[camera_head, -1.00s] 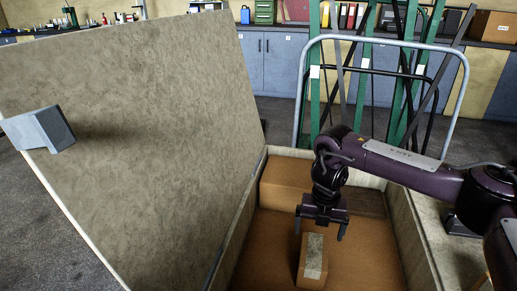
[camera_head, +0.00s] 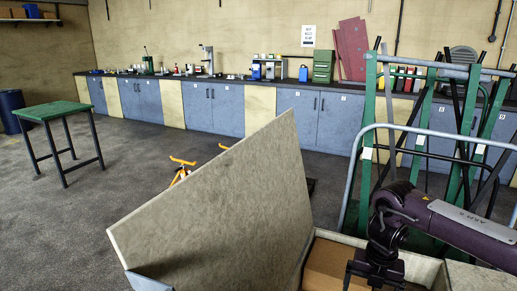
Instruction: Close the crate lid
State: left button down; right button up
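The crate lid (camera_head: 235,215) is a large mottled beige panel. It stands raised and tilted on the left side of the crate (camera_head: 425,268). A grey-blue block (camera_head: 148,283) sits at the lid's lower left edge, cut by the frame. Inside the crate the top of a brown cardboard box (camera_head: 328,262) shows; the rest of the inside is out of frame. My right gripper (camera_head: 372,284) points down over the crate at the bottom edge, its fingertips cut off.
A trolley rail with green frames (camera_head: 367,153) stands behind the crate. Blue and cream cabinets (camera_head: 215,108) line the wall.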

aim_at(241, 221)
jog(key=k, duration=1)
